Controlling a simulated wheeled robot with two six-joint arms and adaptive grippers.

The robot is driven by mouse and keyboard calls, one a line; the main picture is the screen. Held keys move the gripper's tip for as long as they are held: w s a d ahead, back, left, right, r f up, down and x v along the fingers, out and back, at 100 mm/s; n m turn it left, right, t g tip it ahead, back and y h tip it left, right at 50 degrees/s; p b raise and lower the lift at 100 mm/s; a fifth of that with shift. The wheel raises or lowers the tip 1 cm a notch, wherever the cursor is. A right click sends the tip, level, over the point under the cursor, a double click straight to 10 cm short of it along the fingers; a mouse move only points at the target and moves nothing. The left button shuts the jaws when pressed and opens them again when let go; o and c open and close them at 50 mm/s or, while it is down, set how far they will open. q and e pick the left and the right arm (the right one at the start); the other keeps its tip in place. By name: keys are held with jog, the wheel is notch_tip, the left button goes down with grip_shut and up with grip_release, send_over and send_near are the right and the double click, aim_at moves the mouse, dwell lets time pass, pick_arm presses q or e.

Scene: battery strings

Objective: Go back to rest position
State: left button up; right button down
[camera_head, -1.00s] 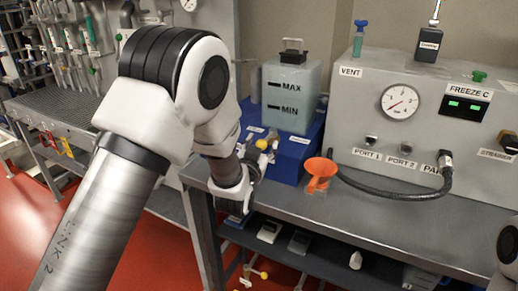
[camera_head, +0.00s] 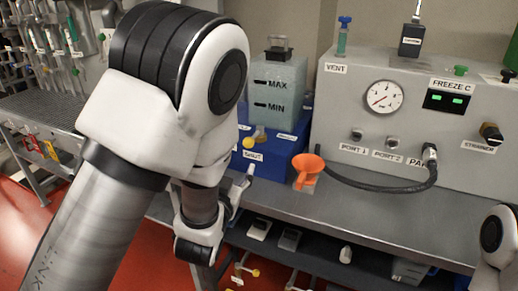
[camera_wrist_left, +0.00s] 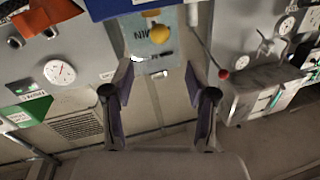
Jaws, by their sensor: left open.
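My left arm (camera_head: 150,150) comes in from the left of the head view and fills much of its left half. My left gripper is mostly hidden behind the wrist (camera_head: 200,240) there, in front of the bench. In the left wrist view my left gripper (camera_wrist_left: 159,85) is open, with two dark fingers apart and nothing between them. Beyond the fingers are a yellow knob (camera_wrist_left: 160,34) and the tank with its MIN mark (camera_wrist_left: 142,48). Of my right arm only a white link (camera_head: 493,236) shows at the right edge; its gripper is out of view.
A metal bench (camera_head: 380,222) holds a blue base with the MAX/MIN tank (camera_head: 277,95), an orange funnel (camera_head: 307,165) and a grey gauge panel (camera_head: 330,105) with a black hose (camera_head: 390,190). Small items lie on the shelf below. Red floor (camera_head: 150,255) is at left.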

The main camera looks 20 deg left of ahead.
pick_arm(q)
jog(key=s+a+f+g+p, duration=0.1)
jog(key=s+f+g, duration=0.2)
jog(key=f, duration=0.5)
jog(key=s+a+f+n+g, duration=0.15)
jog(key=s+f, duration=0.25)
jog(key=f, duration=0.5)
jog(key=s+a+f+g+p, duration=0.1)
jog(key=s+f+g, duration=0.25)
jog(key=f, duration=0.45)
jog(key=s+f+g+h, duration=0.1)
jog(key=s+f+g, duration=0.4)
jog(key=s, duration=0.5)
jog(key=s+d+f+g, duration=0.1)
jog(key=s+f+g, duration=0.4)
jog(key=s, duration=0.5)
jog(key=shift+d+f+h, duration=0.3)
jog(key=shift+f+h, duration=0.1)
jog(key=shift+f, duration=0.15)
